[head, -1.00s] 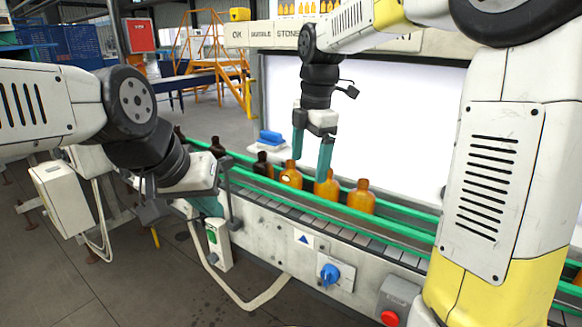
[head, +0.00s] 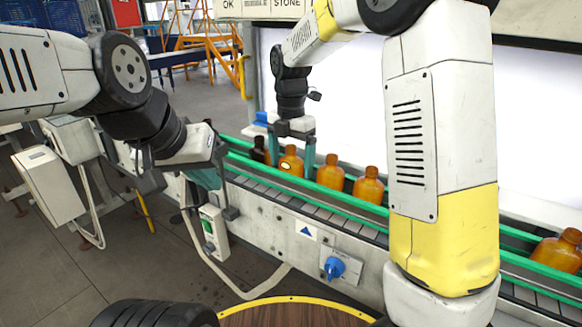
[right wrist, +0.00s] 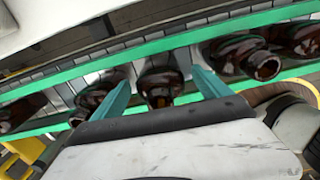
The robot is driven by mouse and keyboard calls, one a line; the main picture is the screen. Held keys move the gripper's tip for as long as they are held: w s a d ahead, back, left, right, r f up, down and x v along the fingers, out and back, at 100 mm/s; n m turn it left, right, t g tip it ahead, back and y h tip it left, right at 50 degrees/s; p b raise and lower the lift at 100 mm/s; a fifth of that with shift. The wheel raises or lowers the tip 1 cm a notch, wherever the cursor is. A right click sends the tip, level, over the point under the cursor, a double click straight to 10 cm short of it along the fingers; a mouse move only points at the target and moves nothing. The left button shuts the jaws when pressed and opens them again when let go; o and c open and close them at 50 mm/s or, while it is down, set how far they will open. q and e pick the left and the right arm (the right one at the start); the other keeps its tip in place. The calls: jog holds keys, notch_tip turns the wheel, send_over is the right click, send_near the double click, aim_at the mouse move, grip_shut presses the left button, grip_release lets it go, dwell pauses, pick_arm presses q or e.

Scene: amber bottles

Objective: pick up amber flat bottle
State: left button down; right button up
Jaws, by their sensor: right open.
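Several amber bottles stand in a row on the conveyor. My right gripper (head: 291,160) is open around a labelled amber bottle (head: 291,163), with one teal finger on each side. The right wrist view shows this bottle (right wrist: 160,83) between the open fingers (right wrist: 160,92), with small gaps; I cannot tell if it is the flat one. Two more amber bottles (head: 331,173) (head: 369,186) stand to its right, and a darker bottle (head: 260,151) to its left. My left gripper (head: 206,180) is at the conveyor's near side, away from the bottles; its finger opening is unclear.
Green guide rails (head: 300,187) run along both sides of the conveyor. A blue switch (head: 334,268) is on the conveyor's front panel. A round wooden top with a yellow rim (head: 290,312) is at the bottom.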

jog(key=shift+f, duration=0.1)
jog(key=shift+c, duration=0.2)
jog(key=c, duration=1.6)
jog(key=shift+o, duration=0.2)
jog(key=shift+r, duration=0.8)
notch_tip(320, 180, up, 11)
jog(key=shift+s+f, duration=0.1)
jog(key=s+a, duration=1)
jog(key=s, duration=0.5)
jog(key=shift+f, duration=0.2)
jog(key=shift+w+f, duration=0.1)
jog(key=shift+w, duration=0.05)
